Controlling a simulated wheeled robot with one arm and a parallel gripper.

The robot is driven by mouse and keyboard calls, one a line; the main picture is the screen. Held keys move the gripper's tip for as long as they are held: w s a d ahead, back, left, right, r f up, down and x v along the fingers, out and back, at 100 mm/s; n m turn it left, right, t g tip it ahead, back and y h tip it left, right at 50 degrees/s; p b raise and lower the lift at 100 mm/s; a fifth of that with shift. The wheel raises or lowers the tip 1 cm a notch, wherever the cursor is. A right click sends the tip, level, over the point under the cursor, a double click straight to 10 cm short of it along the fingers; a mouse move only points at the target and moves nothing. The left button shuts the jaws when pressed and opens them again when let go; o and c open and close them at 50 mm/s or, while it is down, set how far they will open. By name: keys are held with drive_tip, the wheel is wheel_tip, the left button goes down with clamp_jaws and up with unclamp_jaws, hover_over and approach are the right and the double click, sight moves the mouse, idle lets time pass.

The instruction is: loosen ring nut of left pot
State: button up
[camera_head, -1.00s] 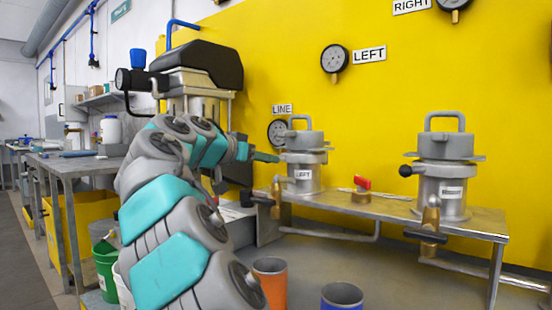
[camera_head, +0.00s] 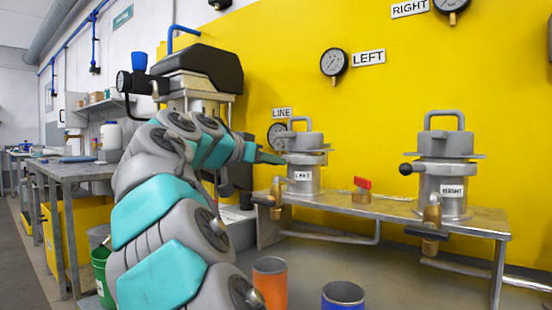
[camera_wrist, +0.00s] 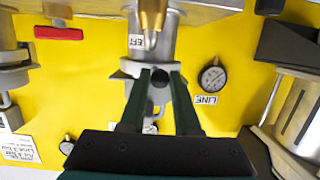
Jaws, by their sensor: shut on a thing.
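The left pot (camera_head: 303,182) is a grey metal vessel labelled LEFT, with a handled lid (camera_head: 305,140), standing on the metal bench. Its ring nut (camera_head: 318,152) is the grey flanged ring below the lid. My gripper (camera_head: 284,160) reaches in from the left at the height of this ring. In the wrist view, which is upside down, the pot (camera_wrist: 165,45) and ring nut (camera_wrist: 130,72) are in front of my gripper (camera_wrist: 162,72). The exact contact is partly hidden.
The right pot (camera_head: 447,192) stands on the bench (camera_head: 470,222) to the right, with a red-handled valve (camera_head: 362,188) between the pots. Brass valves (camera_head: 277,195) stick out in front. An orange cup (camera_head: 270,283) and a blue cup (camera_head: 343,296) stand below.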

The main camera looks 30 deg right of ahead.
drive_tip(key=shift+s+d+f+b, duration=0.1)
drive_tip(key=shift+s+d+b, duration=0.05)
drive_tip(key=shift+s+b, duration=0.15)
drive_tip(key=shift+s+d+f+b, duration=0.1)
drive_tip(key=shift+s+d+b, duration=0.05)
drive_tip(key=shift+s, duration=0.25)
drive_tip(key=shift+s+r, duration=0.1)
drive_tip(key=shift+r, duration=0.05)
drive_tip(key=shift+s+d+r+b, duration=0.1)
drive_tip(key=shift+s+d+b, duration=0.3)
drive_tip(key=shift+s, duration=0.45)
drive_tip(key=shift+s+d+b, duration=0.3)
drive_tip(key=shift+s+d, duration=0.3)
drive_tip(key=shift+s, duration=0.1)
